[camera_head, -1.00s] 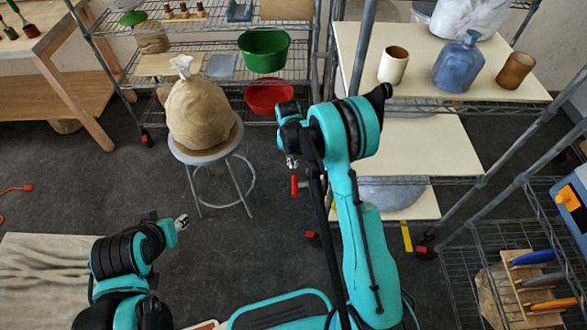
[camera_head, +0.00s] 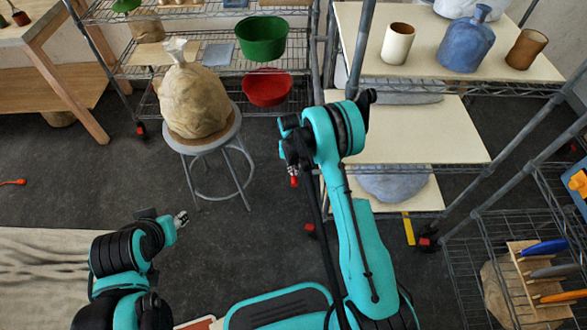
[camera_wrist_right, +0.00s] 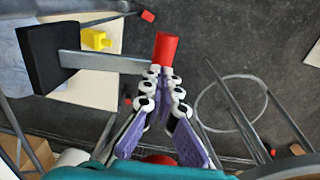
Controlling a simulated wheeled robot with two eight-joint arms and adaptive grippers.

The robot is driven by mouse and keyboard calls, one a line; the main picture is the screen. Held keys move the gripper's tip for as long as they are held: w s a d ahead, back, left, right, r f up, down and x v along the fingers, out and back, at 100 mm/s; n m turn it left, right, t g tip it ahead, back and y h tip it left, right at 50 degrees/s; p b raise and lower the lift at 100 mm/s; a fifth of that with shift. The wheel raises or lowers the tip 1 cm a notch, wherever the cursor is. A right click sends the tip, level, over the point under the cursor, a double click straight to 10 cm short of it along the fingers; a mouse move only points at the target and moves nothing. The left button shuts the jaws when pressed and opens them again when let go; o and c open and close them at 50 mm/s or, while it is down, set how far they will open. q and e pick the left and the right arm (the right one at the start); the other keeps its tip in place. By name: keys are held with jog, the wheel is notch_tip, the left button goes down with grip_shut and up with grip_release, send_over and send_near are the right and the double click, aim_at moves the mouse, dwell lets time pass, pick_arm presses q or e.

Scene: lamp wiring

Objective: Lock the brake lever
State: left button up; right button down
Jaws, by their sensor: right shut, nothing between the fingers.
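The brake lever looks to be the red grip (camera_wrist_right: 166,49) on a grey bar (camera_wrist_right: 105,62) in the right wrist view. The bar runs left from the grip to a black block (camera_wrist_right: 45,57). My right gripper (camera_wrist_right: 162,78) is shut and empty, its tips at the lower end of the red grip; I cannot tell if they touch. In the head view my right gripper (camera_head: 293,169) hangs just above the red grip (camera_head: 294,182), and my arm hides most of the bar. My left gripper (camera_head: 182,218) is far to the left, too small to tell if it is open.
A shelf unit (camera_head: 425,120) with vessels stands to the right of my right arm. A stool (camera_head: 237,122) carrying a wrapped bundle (camera_head: 194,100) stands left of it. A wire rack (camera_head: 480,260) with tools is at the far right. The dark floor (camera_head: 235,245) between the arms is clear.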

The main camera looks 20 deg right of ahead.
jog(key=shift+f, duration=1.35)
jog(key=shift+a, duration=0.1)
jog(key=s+a+r+t+p, duration=0.1)
jog(key=a+r+p, duration=0.15)
jog(key=r, duration=1.05)
jog(key=s+a+r+t+p, duration=0.1)
jog(key=r+p, duration=0.2)
jog(key=r, duration=0.9)
jog(key=s+r+n+t, duration=0.1)
jog(key=s+r, duration=0.5)
jog(key=r, duration=0.3)
jog(key=s+r+n+t, duration=0.1)
jog(key=s+r+t, duration=0.1)
jog(key=s, duration=0.7)
jog(key=s+d+r+n+t, duration=0.1)
jog(key=s+r+t, duration=0.1)
jog(key=s, duration=0.7)
jog(key=shift+d+r+y, duration=0.2)
jog(key=shift+r+y, duration=0.1)
jog(key=shift+r, duration=0.4)
